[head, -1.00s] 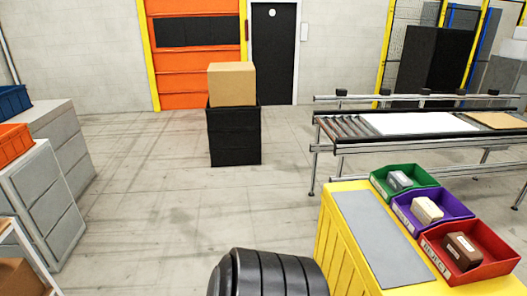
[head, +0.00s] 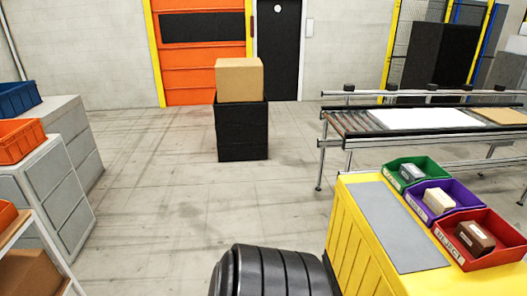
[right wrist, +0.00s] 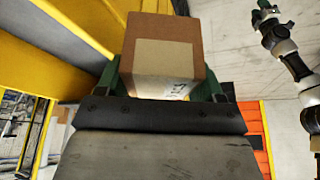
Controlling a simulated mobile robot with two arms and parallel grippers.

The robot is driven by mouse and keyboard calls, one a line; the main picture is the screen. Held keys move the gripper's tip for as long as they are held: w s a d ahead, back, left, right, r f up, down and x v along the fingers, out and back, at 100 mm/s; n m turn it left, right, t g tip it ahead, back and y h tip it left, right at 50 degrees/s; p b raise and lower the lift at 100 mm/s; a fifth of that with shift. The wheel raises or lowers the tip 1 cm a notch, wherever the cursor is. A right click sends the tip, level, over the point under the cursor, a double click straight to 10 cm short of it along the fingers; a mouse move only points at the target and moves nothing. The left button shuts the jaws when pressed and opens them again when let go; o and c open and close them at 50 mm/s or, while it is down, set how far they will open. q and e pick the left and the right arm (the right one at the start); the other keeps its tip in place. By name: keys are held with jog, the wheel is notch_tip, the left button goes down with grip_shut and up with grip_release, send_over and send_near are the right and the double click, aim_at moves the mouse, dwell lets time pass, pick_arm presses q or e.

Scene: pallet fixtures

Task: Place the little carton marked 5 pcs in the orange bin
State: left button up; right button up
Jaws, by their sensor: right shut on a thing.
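My right gripper (right wrist: 160,84) is shut on a small brown carton (right wrist: 164,52), with a green finger at either side of it. The carton has a pale label with dark print at its lower edge; I cannot read it in full. In the head view an orange bin (head: 20,140) stands on a grey cabinet at the left. Part of another orange bin (head: 6,215) shows below it on a rack at the left edge. Neither gripper shows in the head view.
A blue bin (head: 18,98) stands behind the upper orange bin. Green (head: 392,173), purple (head: 418,211) and red (head: 449,243) bins holding small boxes stand on a yellow station. A black crate (head: 242,135) bears a cardboard box.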

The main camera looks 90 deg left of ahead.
jog(key=s+d+f+m+t+h, duration=0.2)
jog(key=s+d+f+m+h, duration=0.2)
jog(key=m, duration=0.9)
notch_tip(320, 180, down, 2)
jog(key=shift+s+d+f+t, duration=0.1)
jog(key=shift+s+d+t, duration=0.25)
jog(key=shift+d, duration=0.2)
